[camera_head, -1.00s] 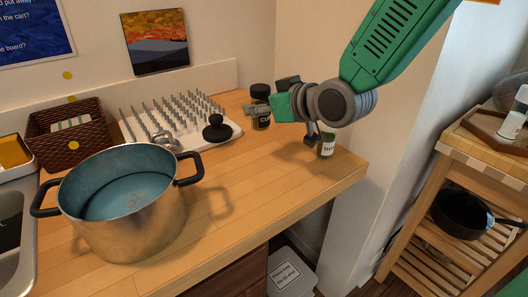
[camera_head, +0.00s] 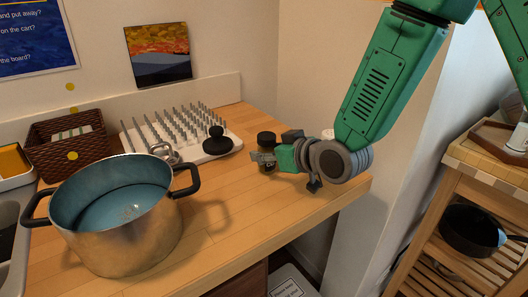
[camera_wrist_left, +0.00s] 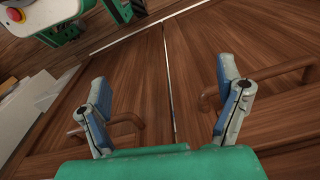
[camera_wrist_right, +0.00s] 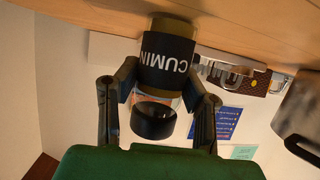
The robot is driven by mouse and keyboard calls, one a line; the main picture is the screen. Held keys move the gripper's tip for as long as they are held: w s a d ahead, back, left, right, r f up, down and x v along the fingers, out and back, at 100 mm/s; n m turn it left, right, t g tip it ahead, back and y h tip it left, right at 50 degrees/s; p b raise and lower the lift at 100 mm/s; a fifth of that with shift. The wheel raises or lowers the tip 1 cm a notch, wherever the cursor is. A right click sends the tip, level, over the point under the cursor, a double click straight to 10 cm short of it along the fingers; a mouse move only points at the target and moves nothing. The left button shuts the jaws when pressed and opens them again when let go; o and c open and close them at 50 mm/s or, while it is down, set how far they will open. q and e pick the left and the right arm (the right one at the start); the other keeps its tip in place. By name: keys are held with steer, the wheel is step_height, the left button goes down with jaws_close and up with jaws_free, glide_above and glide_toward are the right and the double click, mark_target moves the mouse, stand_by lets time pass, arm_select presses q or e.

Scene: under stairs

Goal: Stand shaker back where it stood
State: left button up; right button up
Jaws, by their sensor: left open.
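The cumin shaker (camera_head: 266,140) is a small jar with a black lid and a black label reading CUMIN. It stands upright at the counter's right part. My right gripper (camera_head: 264,158) is around it, and the right wrist view shows the shaker (camera_wrist_right: 167,60) between my two right fingers (camera_wrist_right: 160,85), which press against its sides. That view is upside down, with the jar's base close to the counter; I cannot tell whether it touches. My left gripper (camera_wrist_left: 165,100) is open and empty in the left wrist view, facing brown wooden panels with handles.
A steel pot (camera_head: 120,235) stands at the counter's front left. Behind it are a wicker basket (camera_head: 50,148) and a white pegged rack (camera_head: 140,143) with a black knobbed object (camera_head: 216,143). Bare counter (camera_head: 240,215) lies before the shaker. A wooden cart (camera_head: 440,205) stands right.

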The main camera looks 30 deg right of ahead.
mark_target(271, 151)
steer(key=shift+o, duration=0.8)
steer(key=shift+d+f, duration=0.1)
steer(key=shift+d, duration=0.05)
steer(key=shift+a+r, duration=0.35)
steer(key=shift+a, duration=0.15)
steer(key=v, duration=0.6)
steer(key=shift+p, duration=0.4)
steer(key=shift+d+p+v, duration=0.15)
steer(key=shift+p+v, duration=1.35)
steer(key=shift+p, duration=1.9)
steer(key=shift+d+p+v, duration=0.15)
steer(key=shift+p+v, duration=1.3)
steer(key=shift+p, duration=1.9)
steer(key=shift+a, duration=0.25)
